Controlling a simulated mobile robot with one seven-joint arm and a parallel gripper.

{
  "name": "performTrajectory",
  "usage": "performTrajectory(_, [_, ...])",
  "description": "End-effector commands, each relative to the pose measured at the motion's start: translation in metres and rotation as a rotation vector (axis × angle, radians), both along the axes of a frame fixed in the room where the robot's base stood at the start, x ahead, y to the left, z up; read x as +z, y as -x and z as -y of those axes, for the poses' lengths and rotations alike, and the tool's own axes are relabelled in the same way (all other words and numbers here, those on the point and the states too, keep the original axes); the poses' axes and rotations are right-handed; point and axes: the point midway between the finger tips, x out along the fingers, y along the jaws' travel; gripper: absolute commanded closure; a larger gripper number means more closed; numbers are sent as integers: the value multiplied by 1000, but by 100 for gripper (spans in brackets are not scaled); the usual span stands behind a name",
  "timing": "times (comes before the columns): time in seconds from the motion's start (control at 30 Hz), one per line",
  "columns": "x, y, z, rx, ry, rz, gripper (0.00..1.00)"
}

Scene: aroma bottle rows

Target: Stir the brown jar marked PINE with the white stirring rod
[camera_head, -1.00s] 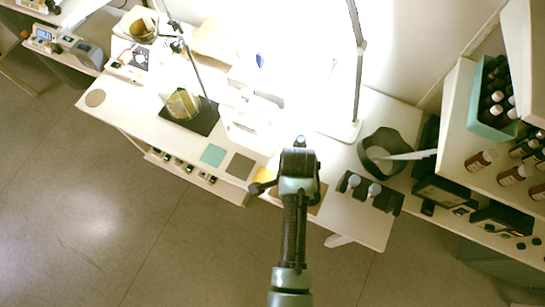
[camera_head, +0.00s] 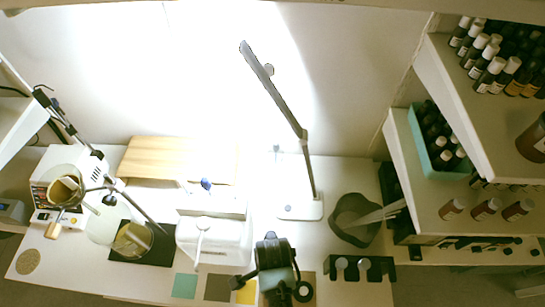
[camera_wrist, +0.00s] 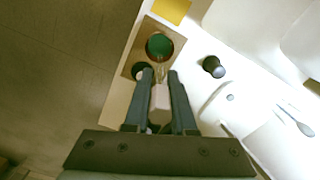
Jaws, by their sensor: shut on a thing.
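My gripper (camera_wrist: 160,78) is shut on a pale block-shaped piece (camera_wrist: 160,101), which looks like the handle of the white stirring rod. A thin pale part runs from it towards a round brown jar (camera_wrist: 172,55) with green contents. The jar stands open on a brown mat just beyond the fingertips. I cannot tell whether the rod's tip is inside it. No PINE label is readable. In the head view my gripper (camera_head: 272,285) is low in the middle, at the front of the table, and its fingers and the jar are mostly hidden by my wrist.
A dark round piece (camera_wrist: 140,70) lies close beside the jar, and a black cap-like piece (camera_wrist: 213,66) stands to its right. A yellow mat (camera_head: 247,292), a lamp (camera_head: 300,208), a dark bowl (camera_head: 352,218) and a black holder (camera_head: 358,268) are around. Bottle shelves rise at right.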

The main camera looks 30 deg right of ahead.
Motion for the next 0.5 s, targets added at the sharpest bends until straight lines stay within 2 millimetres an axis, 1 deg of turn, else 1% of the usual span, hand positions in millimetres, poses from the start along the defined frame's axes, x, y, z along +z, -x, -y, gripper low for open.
performTrajectory(0.27, [2, 0, 0, 1, 0, -1, 100])
performTrajectory(0.5, [-17, -1, 0, 2, 1, 1, 100])
